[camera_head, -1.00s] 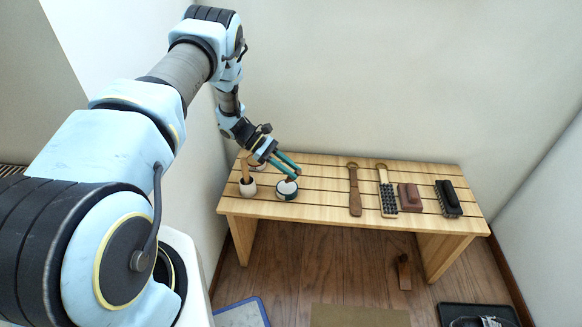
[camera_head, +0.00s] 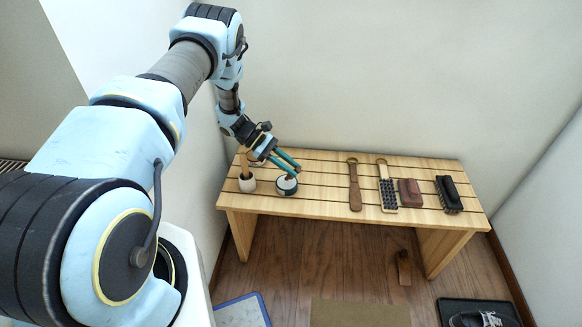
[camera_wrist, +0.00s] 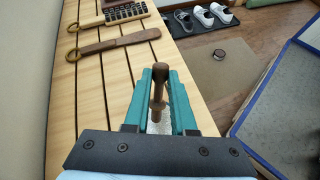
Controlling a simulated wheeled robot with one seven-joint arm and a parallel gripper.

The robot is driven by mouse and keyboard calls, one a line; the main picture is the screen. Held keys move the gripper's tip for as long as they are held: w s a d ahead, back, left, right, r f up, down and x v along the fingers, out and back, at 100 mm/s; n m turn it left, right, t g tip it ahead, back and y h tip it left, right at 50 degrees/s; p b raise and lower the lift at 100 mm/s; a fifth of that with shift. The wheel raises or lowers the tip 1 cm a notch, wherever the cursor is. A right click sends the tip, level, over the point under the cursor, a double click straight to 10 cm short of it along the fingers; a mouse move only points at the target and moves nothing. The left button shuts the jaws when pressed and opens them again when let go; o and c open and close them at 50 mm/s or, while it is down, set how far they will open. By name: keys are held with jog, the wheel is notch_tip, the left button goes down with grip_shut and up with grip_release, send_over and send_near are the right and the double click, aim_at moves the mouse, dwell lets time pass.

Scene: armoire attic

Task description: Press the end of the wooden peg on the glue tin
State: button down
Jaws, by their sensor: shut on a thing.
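My gripper (camera_head: 296,171) is shut on a brown wooden peg (camera_wrist: 158,88), its teal fingers on either side of it. The peg has a rounded knob at its upper end in the wrist view and points downward. In the head view the peg's lower part (camera_head: 289,178) shows beneath the fingers, over the glue tin (camera_head: 287,190). The tin is round and dark-sided with a white top, and stands at the bench's left front. Its white top (camera_wrist: 155,128) shows partly between my fingers in the wrist view. I cannot tell whether the peg's end touches it.
A white cup (camera_head: 247,185) with a wooden handle stands left of the tin. On the slatted bench (camera_head: 320,188), to the right, lie a brown paddle-like tool (camera_head: 354,188), a bristled brush (camera_head: 388,190), a reddish-brown block (camera_head: 410,194) and a black brush (camera_head: 448,194). Bench between tin and paddle is clear.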

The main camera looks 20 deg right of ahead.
jog(key=shift+f+b, duration=0.65)
dwell(1.8)
jog(key=shift+r+p, duration=2.05)
jog(key=shift+r, duration=1.55)
